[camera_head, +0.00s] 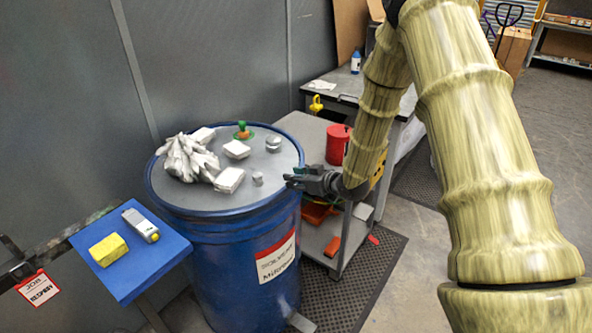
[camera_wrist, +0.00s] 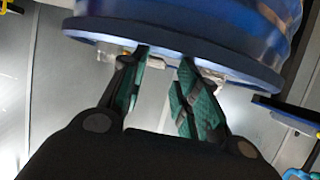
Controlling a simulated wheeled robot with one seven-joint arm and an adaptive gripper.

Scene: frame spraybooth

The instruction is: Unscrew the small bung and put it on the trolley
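The blue drum (camera_head: 240,265) stands in the middle, with a grey lid. A small grey bung (camera_head: 257,179) stands near the lid's front right, and a larger grey bung (camera_head: 273,143) is farther back. My gripper (camera_head: 290,180) is at the drum's right rim, to the right of the small bung and apart from it. In the wrist view my gripper (camera_wrist: 167,62) has its two fingers spread with a gap between them, pointing at the drum's rim (camera_wrist: 180,50). I cannot clearly identify the bung there. The grey trolley (camera_head: 300,127) stands behind and right of the drum.
On the lid lie a crumpled silvery bundle (camera_head: 187,158), several white blocks and a green-orange item (camera_head: 243,131). The trolley carries a red can (camera_head: 337,145). A blue stand (camera_head: 150,262) at front left holds a yellow block (camera_head: 108,249) and a grey device (camera_head: 141,225).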

